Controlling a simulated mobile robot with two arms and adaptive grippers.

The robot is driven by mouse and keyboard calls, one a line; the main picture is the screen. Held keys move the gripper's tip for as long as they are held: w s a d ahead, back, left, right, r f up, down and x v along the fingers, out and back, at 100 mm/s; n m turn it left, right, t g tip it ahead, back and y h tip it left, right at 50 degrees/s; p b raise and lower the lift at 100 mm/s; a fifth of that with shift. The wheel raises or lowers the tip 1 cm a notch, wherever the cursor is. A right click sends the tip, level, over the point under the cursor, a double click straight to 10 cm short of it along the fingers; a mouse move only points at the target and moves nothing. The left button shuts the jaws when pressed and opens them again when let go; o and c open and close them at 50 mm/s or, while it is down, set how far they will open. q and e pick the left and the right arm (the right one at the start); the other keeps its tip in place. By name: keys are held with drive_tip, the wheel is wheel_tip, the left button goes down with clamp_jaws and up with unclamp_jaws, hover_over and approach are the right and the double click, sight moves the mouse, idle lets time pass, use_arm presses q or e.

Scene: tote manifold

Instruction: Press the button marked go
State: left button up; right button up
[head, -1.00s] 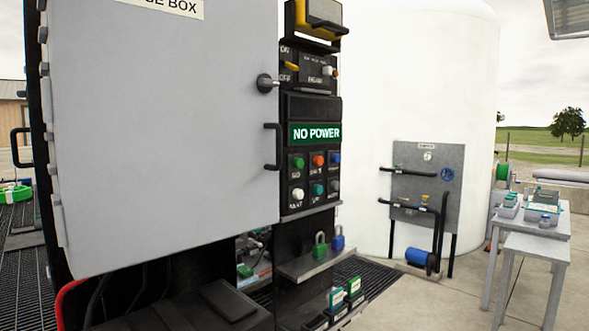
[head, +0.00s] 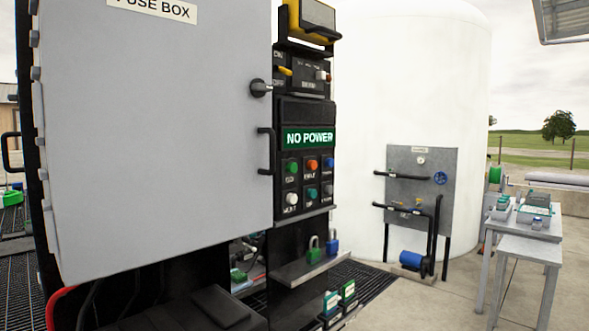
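The button marked GO (head: 292,167) is green and sits at the top left of a small grid of buttons on the black control panel (head: 304,110), right of the fuse box door. An orange button (head: 312,165) and a blue button (head: 328,163) share its row. A white button (head: 291,198) and a teal button (head: 311,193) are below. The display (head: 309,138) above the buttons reads NO POWER. Neither of my grippers shows in the head view.
The grey fuse box door (head: 150,130) is closed, with a handle (head: 266,150) beside the panel. A shelf (head: 298,268) below holds a green padlock (head: 314,250) and a blue padlock (head: 332,243). A white tank (head: 420,80) and a table (head: 527,245) stand right, with open concrete between.

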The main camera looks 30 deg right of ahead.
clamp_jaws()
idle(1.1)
